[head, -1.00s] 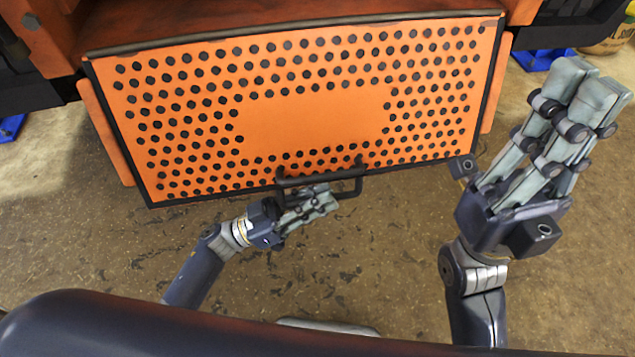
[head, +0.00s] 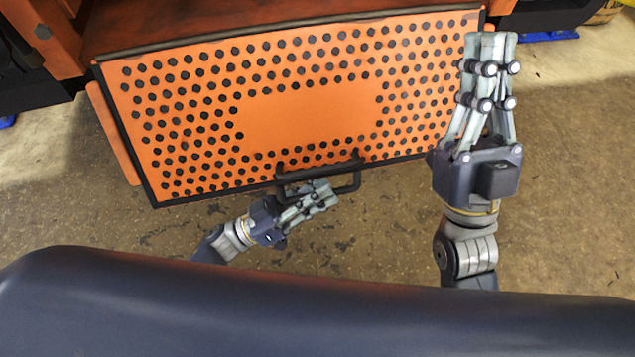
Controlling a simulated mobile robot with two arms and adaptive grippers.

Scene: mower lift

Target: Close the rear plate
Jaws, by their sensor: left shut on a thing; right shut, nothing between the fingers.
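The rear plate (head: 310,118) is an orange panel with rows of black holes and a dark rim, in the middle of the head view. It is tilted out from the orange machine body above it. A black bar handle (head: 352,184) sits at its lower edge. My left gripper (head: 325,192) is at this handle, its fingers shut around the bar's left part. My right gripper (head: 487,45) is raised at the right, fingers together and pointing up, empty. It overlaps the plate's right edge in the picture; I cannot tell whether it touches.
The orange machine body (head: 190,15) runs along the top. A blue support foot (head: 548,37) stands on the floor at the upper right. The brown stained floor (head: 575,190) is clear at the right. My own dark body fills the bottom.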

